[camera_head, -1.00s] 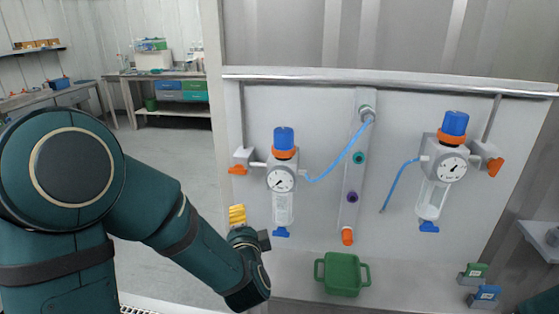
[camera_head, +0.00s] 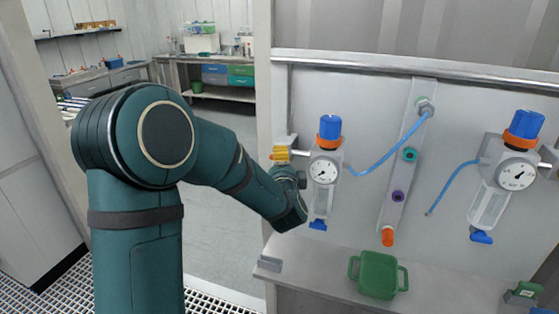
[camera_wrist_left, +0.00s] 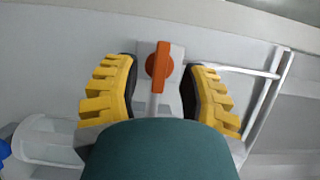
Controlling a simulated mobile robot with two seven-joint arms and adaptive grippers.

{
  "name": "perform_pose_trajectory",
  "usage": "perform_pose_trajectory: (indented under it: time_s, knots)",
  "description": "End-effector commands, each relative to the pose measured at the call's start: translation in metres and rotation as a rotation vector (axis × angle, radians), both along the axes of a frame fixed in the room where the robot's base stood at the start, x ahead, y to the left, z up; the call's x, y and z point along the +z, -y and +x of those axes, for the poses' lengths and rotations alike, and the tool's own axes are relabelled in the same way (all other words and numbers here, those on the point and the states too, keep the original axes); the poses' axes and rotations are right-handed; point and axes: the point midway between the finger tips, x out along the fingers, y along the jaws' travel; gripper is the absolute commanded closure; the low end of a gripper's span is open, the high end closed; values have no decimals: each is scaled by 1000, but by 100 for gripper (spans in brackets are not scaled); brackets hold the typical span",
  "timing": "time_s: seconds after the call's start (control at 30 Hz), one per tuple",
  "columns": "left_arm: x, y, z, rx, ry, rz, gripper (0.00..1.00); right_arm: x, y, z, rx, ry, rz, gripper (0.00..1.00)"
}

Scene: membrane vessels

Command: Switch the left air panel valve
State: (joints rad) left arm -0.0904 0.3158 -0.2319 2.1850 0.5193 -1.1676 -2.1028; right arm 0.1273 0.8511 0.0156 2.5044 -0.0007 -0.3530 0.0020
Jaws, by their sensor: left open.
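The left air panel valve has an orange handle (camera_wrist_left: 159,67) on a grey block (camera_wrist_left: 174,98). In the left wrist view it lies between the two yellow fingers of my left gripper (camera_wrist_left: 160,85), with a gap on each side. My left gripper is open. In the head view my left gripper (camera_head: 281,154) is at the panel's left edge, left of the left regulator (camera_head: 325,165), and covers the orange handle. The left regulator has a blue knob, an orange ring and a round gauge. My right gripper is not in view.
A second regulator (camera_head: 508,180) hangs at the right. Between them a vertical strip (camera_head: 405,165) carries coloured ports, with a blue hose from its top to the left regulator. A green bin (camera_head: 378,274) stands on the ledge below. A bench (camera_head: 222,95) is far behind.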

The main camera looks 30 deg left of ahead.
Motion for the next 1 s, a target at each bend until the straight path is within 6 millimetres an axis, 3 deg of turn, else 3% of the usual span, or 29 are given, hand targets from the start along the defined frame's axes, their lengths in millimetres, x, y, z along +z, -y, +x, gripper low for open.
perform_pose_trajectory:
  time_s: [0.2,0.57,0.7,1.0]
  knots:
    - [0,-12,17,-1,0,0,58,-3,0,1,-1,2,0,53]
    - [0,-14,20,-1,0,0,55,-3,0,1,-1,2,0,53]
    - [0,-14,20,-1,0,0,100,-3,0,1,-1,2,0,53]
    - [1,-14,20,-1,6,-19,100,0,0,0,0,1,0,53]
